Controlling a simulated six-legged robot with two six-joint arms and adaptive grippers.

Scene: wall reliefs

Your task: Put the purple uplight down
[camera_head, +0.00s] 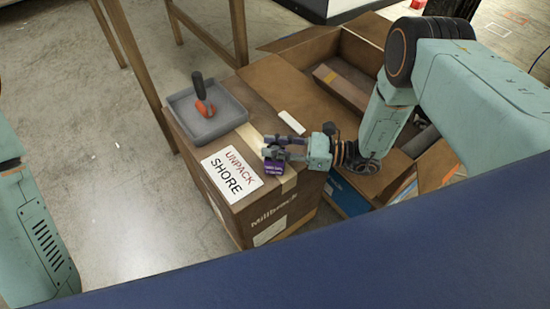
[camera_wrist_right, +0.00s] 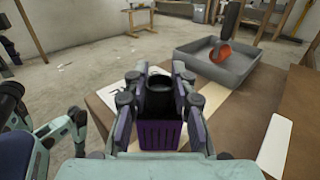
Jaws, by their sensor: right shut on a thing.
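My left gripper is not in view; only part of the left arm shows at the left edge.
A grey tray (camera_head: 182,118) with an orange and black tool (camera_head: 203,97) stands at the carton's back left. An open cardboard box (camera_head: 290,85) is behind and right. Wooden legs (camera_head: 137,62) stand behind.

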